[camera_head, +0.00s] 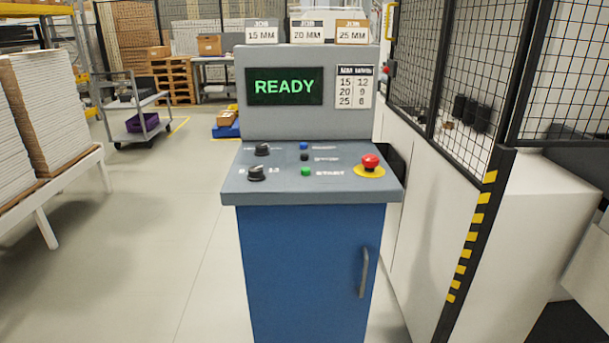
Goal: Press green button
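The green button (306,171) is on the sloped grey top of the control console (312,260), beside a white label that seems to read START. A blue button (304,146) and a black button (304,157) sit above it in the same column. A red mushroom button (370,161) on a yellow disc is to its right. Two black knobs (257,173) are to its left. The screen (285,86) reads READY in green letters. Neither of my grippers shows in the head view.
A mesh fence (480,70) and a yellow-black striped post (470,240) stand close on the right. Stacked boards (50,110) lie on a rack at the left. A grey cart (135,125) stands behind. The floor left of the console is clear.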

